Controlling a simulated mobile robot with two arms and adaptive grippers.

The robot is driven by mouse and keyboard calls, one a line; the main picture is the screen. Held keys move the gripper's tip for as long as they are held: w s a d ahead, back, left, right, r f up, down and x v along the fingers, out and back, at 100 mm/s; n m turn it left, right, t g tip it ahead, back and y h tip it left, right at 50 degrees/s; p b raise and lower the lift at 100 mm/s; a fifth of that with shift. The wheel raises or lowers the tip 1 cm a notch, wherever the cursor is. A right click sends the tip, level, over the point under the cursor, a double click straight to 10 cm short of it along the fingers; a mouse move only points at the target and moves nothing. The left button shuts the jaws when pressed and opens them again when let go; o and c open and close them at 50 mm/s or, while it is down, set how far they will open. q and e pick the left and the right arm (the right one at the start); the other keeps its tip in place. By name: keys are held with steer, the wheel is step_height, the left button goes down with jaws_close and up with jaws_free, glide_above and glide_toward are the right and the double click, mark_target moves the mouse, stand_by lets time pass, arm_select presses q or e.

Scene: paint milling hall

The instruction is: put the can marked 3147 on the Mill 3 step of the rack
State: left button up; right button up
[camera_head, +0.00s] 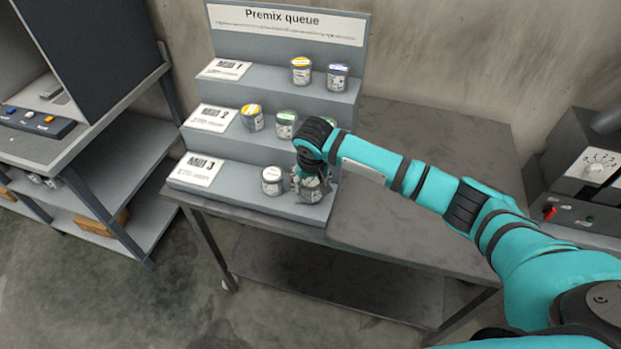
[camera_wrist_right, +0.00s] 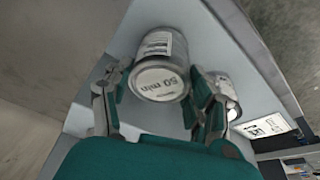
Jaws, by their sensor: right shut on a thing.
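The stepped rack (camera_head: 250,203) has Mill 1, Mill 2 and Mill 3 labels from top to bottom. My right gripper (camera_head: 311,176) is over the right end of the Mill 3 step and shut on a can (camera_head: 313,192). In the right wrist view, the gripper's fingers (camera_wrist_right: 160,100) are on both sides of this grey can (camera_wrist_right: 162,45), whose pale lid reads "50 min". Its number is not legible. It is at the step surface; I cannot tell whether it touches it. My left gripper is not in view.
Another can (camera_head: 272,180) stands on the Mill 3 step, left of the held one; it also shows in the wrist view (camera_wrist_right: 228,95). The table (camera_head: 400,235) right of the rack is mostly clear.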

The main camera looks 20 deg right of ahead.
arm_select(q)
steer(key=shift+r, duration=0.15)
arm_select(e)
steer(key=shift+f, duration=0.3)
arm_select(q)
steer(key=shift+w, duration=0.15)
arm_select(e)
steer(key=shift+f, duration=0.1)
steer(key=o, duration=1.3)
arm_select(q)
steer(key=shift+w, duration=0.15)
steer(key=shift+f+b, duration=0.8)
steer(key=shift+b, duration=0.05)
arm_select(e)
steer(key=v, duration=1.2)
